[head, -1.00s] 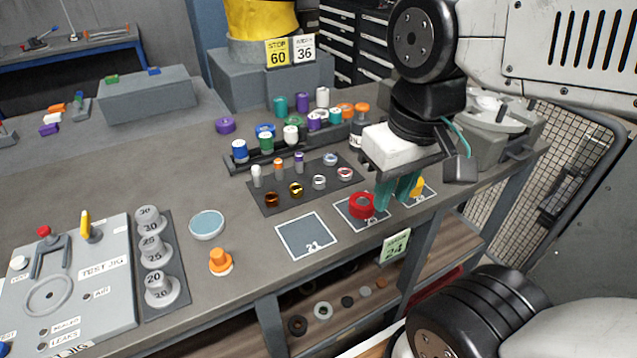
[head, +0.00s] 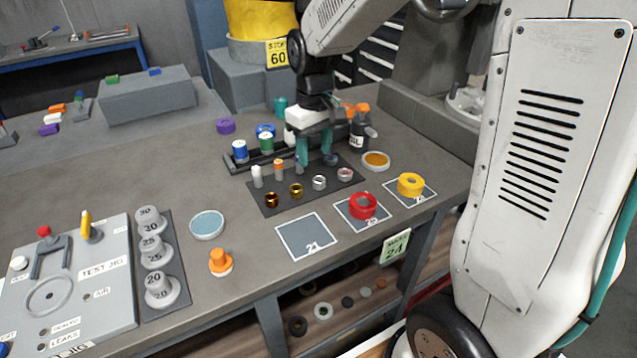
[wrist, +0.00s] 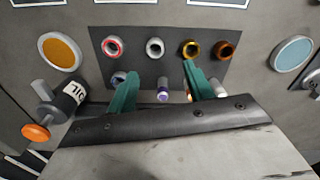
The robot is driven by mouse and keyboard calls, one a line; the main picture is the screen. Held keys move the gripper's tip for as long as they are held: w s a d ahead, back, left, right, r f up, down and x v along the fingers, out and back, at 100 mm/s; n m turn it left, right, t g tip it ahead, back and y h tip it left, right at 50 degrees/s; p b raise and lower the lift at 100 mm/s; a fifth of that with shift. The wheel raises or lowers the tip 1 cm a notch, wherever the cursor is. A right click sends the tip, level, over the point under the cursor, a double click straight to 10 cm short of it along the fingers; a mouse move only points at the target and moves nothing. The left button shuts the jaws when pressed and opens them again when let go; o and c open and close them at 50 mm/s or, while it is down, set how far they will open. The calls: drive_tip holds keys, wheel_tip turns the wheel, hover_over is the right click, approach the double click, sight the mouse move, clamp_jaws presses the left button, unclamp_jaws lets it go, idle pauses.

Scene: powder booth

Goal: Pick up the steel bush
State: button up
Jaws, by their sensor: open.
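The steel bush (head: 319,182) is a small plain silver ring in the front row of a dark mat (head: 262,208). In the wrist view the bush (wrist: 155,47) stands between a bush with a reddish bore (wrist: 112,46) and a brass bush (wrist: 192,49). My gripper (head: 316,160) has green fingers, is open and empty, and is above the mat's back row, behind the steel bush in the head view. In the wrist view my gripper (wrist: 158,76) has its fingertips to either side of the steel bush's line, short of it.
A copper bush (head: 271,199) ends the front row. Small plugs, including a white one (head: 257,176), stand in the back row near my fingers. A dark bottle (wrist: 62,100) and an orange-topped dish (head: 376,161) are close by. Numbered pads hold a red ring (head: 363,206) and yellow ring (head: 411,184).

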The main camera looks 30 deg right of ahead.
drive_tip(key=f, duration=0.7)
drive_tip(key=shift+s+d+f, duration=0.2)
drive_tip(key=shift+d+f, duration=0.2)
drive_tip(key=c, duration=1.1)
